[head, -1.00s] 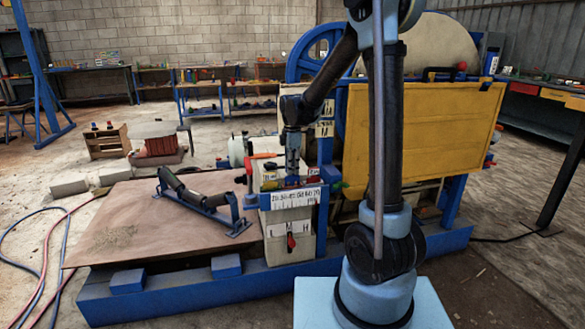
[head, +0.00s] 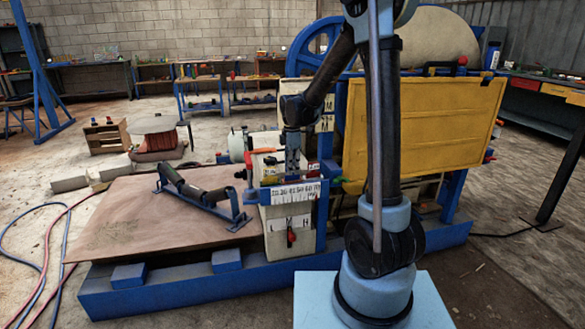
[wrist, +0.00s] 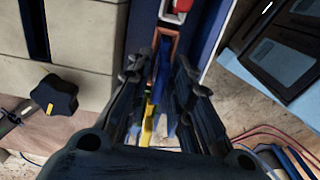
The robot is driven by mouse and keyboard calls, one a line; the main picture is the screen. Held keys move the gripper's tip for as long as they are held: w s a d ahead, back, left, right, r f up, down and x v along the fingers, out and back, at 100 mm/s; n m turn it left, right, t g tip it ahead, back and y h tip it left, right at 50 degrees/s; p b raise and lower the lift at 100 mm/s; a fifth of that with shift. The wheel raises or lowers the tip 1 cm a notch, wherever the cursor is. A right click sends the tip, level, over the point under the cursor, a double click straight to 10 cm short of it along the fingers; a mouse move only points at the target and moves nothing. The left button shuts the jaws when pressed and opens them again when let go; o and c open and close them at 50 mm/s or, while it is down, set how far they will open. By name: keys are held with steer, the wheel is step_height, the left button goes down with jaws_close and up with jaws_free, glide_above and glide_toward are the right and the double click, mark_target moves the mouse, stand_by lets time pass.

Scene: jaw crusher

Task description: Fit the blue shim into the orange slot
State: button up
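In the wrist view, the two dark fingers of my gripper (wrist: 164,84) stand apart. A blue strip (wrist: 161,72), which looks like the blue shim, shows between them, and I see no clear contact with either finger. An orange-brown frame (wrist: 174,47), which looks like the orange slot, lies just beyond the fingertips, near the top end of the strip. In the head view, my gripper (head: 292,168) points down over the top of the pale block with the scale label. The shim and slot are too small to tell there.
A red and white part (wrist: 178,8) sits beyond the frame. A black knob (wrist: 55,95) is at left in the wrist view. The scale label (head: 297,191), a red-handled item (head: 249,165) and a yellow panel (head: 425,130) surround my gripper. A roller on a blue bracket (head: 205,195) lies left.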

steer(key=shift+r, duration=0.15)
step_height(320, 180, up, 12)
steer(key=shift+f, duration=0.15)
stand_by(0.7)
stand_by(0.4)
steer(key=s+d+m+t, duration=0.1)
steer(key=s+d+m, duration=1)
steer(key=s+d, duration=0.5)
steer(key=s+d+f+m, duration=0.2)
steer(key=s+f+m, duration=0.1)
steer(key=s, duration=0.2)
steer(key=s+d+f+m, duration=0.1)
steer(key=s+f+m, duration=0.2)
steer(key=s+f, duration=0.1)
steer(key=s+d+f+m+t, duration=0.1)
steer(key=s+d+f+m, duration=0.1)
steer(key=s+f+m, duration=0.2)
steer(key=shift+s+d+f, duration=0.1)
steer(key=shift+s+d, duration=0.05)
steer(key=shift+s, duration=0.55)
steer(key=shift+s+d, duration=0.15)
steer(key=shift+s, duration=0.5)
